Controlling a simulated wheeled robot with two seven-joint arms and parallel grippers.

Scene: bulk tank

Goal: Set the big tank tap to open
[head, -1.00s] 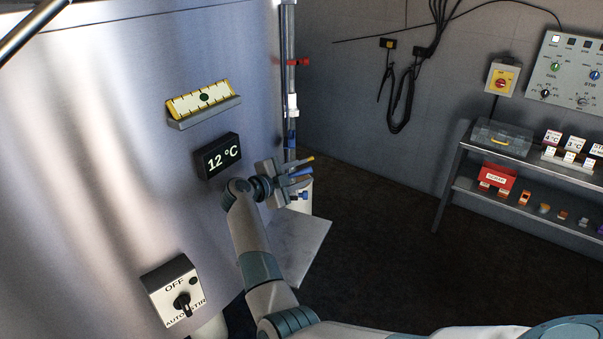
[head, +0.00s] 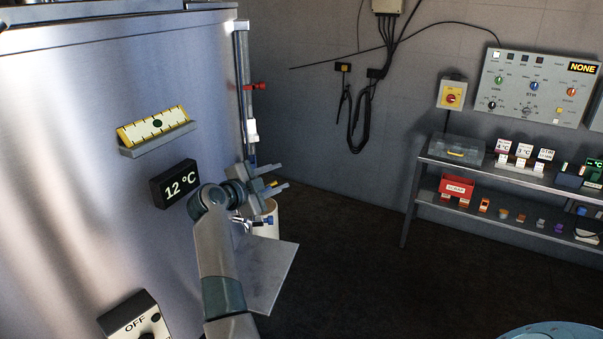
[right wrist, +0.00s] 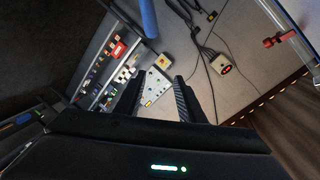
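The big steel tank (head: 60,150) fills the left of the head view. Low at its right edge, a small metal tap with a blue end (head: 268,220) shows just below my right gripper, partly hidden by my arm. Its setting cannot be read. My right gripper (head: 282,177) is beside the tank edge, above that tap and apart from it as far as I can tell. In the right wrist view its two dark fingers (right wrist: 157,100) stand apart with nothing between them. A blue bar (right wrist: 147,17) shows beyond them at the top. My left gripper is not in view.
A vertical sight tube with a red lever (head: 260,86) runs up the tank's edge. A 12 °C display (head: 175,184) and a stir switch (head: 133,318) are on the tank. A grey plate (head: 268,268) and white bucket (head: 267,232) are below. A shelf (head: 415,180) stands right; floor between is clear.

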